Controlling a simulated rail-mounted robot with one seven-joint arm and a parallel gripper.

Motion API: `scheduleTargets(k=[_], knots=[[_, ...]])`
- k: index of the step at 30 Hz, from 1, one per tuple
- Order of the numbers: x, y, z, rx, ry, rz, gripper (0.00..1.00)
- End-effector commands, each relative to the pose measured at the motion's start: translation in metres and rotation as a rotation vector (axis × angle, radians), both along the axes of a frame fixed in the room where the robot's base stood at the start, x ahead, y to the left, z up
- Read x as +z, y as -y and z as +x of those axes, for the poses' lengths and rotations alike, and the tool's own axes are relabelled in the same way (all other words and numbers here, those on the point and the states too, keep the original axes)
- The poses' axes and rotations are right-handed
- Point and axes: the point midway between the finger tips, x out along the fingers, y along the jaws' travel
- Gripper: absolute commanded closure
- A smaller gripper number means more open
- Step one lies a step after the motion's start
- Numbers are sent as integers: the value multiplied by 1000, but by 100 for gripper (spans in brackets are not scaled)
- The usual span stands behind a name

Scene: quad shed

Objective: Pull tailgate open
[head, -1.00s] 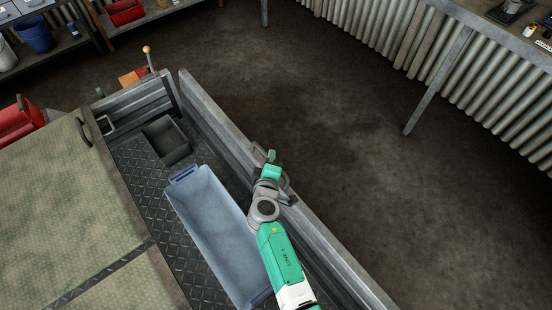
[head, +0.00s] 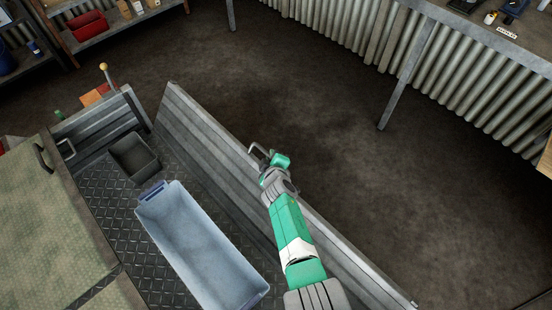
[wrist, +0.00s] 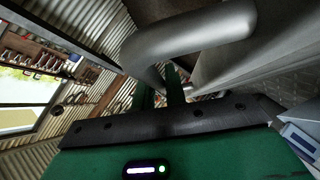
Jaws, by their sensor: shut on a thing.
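The tailgate (head: 205,137) is a long grey ribbed metal panel running from upper left to lower right in the head view. It leans outward from the bed, with its inner face showing. Its bent grey bar handle (head: 255,149) sticks out at the top edge, and it looms large in the wrist view (wrist: 190,38). My green gripper (head: 268,158) is at the tailgate's top edge, shut on the handle.
A blue bin (head: 200,245) and a small dark bin (head: 134,157) sit on the checker-plate bed (head: 107,205) inside the tailgate. The floor (head: 330,150) beyond is clear. A workbench leg (head: 403,75) stands at upper right, shelves (head: 105,30) at upper left.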

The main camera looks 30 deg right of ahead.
Motion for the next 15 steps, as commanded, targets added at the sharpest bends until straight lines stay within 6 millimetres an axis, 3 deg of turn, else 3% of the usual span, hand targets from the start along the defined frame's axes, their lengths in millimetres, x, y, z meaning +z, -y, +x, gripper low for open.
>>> scheduleTargets(k=[11,12,15], knots=[[0,-1,1,3,0,-1,100],[0,-1,1,3,0,-2,84],[0,-1,1,3,0,-1,66]])
